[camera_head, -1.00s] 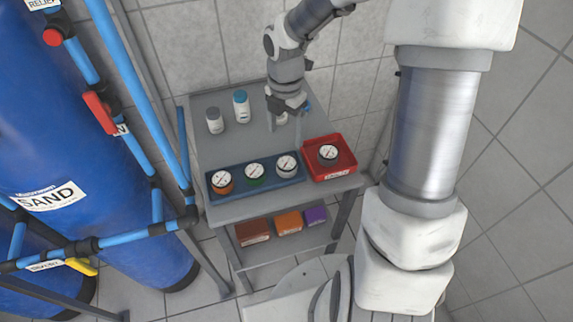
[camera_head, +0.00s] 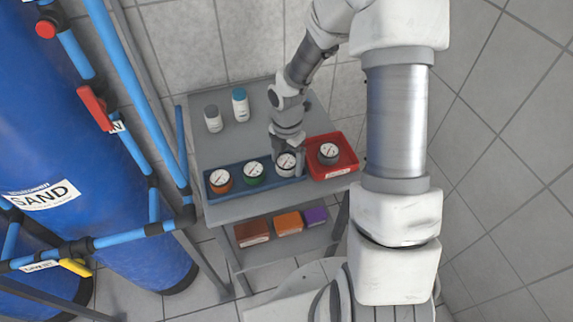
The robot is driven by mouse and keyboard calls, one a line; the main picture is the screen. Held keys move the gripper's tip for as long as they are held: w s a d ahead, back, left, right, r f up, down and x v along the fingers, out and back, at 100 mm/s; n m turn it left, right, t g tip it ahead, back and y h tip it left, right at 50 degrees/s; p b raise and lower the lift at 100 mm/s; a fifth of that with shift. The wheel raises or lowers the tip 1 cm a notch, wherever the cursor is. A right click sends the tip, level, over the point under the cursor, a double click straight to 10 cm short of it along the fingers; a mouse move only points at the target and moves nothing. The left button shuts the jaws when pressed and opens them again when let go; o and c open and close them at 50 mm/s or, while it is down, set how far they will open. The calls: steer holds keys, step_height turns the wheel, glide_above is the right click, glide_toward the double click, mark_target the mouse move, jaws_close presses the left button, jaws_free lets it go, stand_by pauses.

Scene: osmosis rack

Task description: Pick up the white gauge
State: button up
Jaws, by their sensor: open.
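The white gauge (camera_head: 287,164) stands in the blue tray (camera_head: 238,194), at the right end of a row with an orange gauge (camera_head: 220,180) and a green gauge (camera_head: 253,171). My gripper (camera_head: 288,155) points down at the white gauge, with its fingers at or just above the gauge's far side. The fingers are small here, and I cannot tell whether they touch the gauge. The gripper is open. The lower part of the white gauge is partly hidden by the tray's front wall.
A red tray (camera_head: 348,168) with a dark grey gauge (camera_head: 328,153) is close on the right. Two bottles stand at the back left, one grey-capped (camera_head: 213,118) and one blue-capped (camera_head: 240,104). Several coloured boxes are on the lower shelf (camera_head: 262,246). Blue pipes (camera_head: 140,90) stand left.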

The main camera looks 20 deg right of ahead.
steer(key=shift+c, duration=0.4)
steer(key=c, duration=1)
steer(key=shift+o, duration=0.2)
steer(key=shift+r, duration=0.1)
